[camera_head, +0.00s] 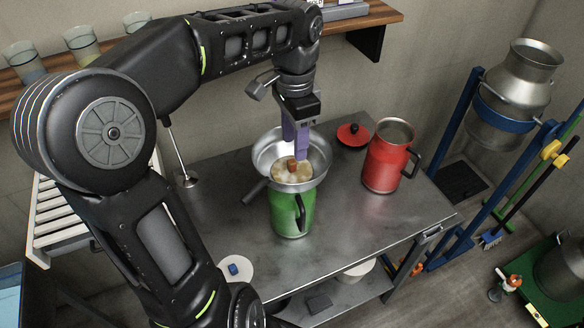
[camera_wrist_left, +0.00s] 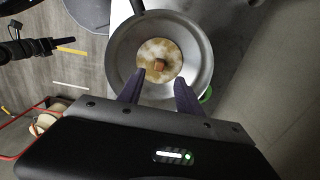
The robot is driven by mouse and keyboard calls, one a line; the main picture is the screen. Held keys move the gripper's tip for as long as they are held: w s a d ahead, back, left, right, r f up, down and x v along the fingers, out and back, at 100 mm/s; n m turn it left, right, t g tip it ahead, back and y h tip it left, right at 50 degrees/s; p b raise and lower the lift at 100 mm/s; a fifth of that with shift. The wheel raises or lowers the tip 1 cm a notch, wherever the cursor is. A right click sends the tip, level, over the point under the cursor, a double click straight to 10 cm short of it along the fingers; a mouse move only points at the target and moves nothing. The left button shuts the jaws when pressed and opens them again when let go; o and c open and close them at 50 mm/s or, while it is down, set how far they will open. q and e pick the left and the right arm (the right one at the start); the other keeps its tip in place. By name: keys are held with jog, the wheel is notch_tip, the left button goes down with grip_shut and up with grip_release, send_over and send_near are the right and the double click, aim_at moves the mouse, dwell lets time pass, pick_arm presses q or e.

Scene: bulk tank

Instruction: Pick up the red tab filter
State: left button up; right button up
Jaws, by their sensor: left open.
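The red tab filter (camera_head: 283,176) is a pale, stained disc with a reddish-brown tab standing up from its middle. It lies in the bottom of a wide metal strainer bowl (camera_head: 318,165) set on top of a green jug (camera_head: 281,216). In the left wrist view the filter (camera_wrist_left: 151,50) shows with its tab near its centre. My left gripper (camera_head: 297,151) points down over the bowl, just above the tab. Its purple fingers are apart with nothing between them; the wrist view shows the fingertips (camera_wrist_left: 159,82) on the near side of the tab. My right gripper is not in view.
A red jug (camera_head: 384,167) stands right of the bowl, with its red lid (camera_head: 353,134) behind it. A white disc with a blue tab (camera_head: 233,269) lies at the table's front left. A shelf with jars (camera_head: 82,45) runs behind. The metal table (camera_head: 345,222) is clear at the front.

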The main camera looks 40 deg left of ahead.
aim_at(292, 167)
pick_arm(q)
jog(key=shift+s+d+f+p, duration=0.1)
jog(key=shift+f+p, duration=0.25)
jog(key=shift+f, duration=1)
jog(key=shift+d+f+p, duration=0.1)
jog(key=shift+f+p, duration=0.25)
jog(key=shift+f, duration=0.95)
jog(key=shift+c, duration=0.3)
grip_shut()
